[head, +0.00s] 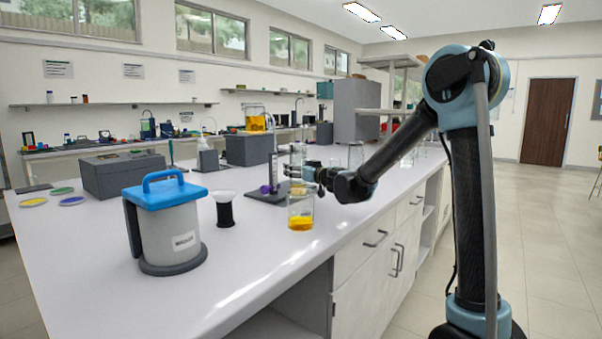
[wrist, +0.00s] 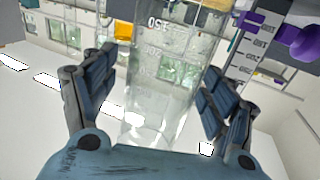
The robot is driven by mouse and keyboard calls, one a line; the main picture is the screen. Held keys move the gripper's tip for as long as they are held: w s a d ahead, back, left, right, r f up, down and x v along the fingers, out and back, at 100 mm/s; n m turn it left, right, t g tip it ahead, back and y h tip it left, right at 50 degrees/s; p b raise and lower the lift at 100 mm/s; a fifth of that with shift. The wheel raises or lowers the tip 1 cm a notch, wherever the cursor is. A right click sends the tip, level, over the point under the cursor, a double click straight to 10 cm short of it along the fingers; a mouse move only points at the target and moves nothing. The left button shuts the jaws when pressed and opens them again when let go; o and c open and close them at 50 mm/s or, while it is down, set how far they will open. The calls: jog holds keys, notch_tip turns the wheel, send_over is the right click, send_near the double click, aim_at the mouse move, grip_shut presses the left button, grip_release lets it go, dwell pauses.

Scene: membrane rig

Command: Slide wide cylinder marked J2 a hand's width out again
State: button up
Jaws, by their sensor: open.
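A clear glass vessel (wrist: 155,70) with white graduations, one reading 150, stands between the fingers of my gripper (wrist: 157,75) in the wrist view. The fingers are open, one on each side, with a visible gap to the glass on the right. No J2 mark can be read, so I cannot tell for sure that this is the wide cylinder. In the head view my gripper (head: 308,173) is low over the bench, near a clear glass (head: 297,152) that it partly hides.
A beaker with yellow liquid (head: 301,218) stands close in front of my gripper. A graduated stand with a purple part (head: 272,172) is just left; its purple part shows in the wrist view (wrist: 295,42). A blue-lidded canister (head: 170,225) is at front left.

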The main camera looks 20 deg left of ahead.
jog(key=shift+c, duration=0.4)
jog(key=c, duration=1.4)
jog(key=shift+s+d, duration=0.7)
jog(key=shift+d, duration=1)
jog(key=shift+s+d, duration=0.7)
jog(key=shift+d, duration=1.05)
jog(key=shift+s+d, duration=0.7)
jog(key=shift+d, duration=1)
jog(key=o, duration=1.4)
jog(key=shift+a, duration=0.1)
jog(key=shift+o, duration=0.2)
jog(key=shift+s, duration=0.1)
jog(key=v, duration=1.2)
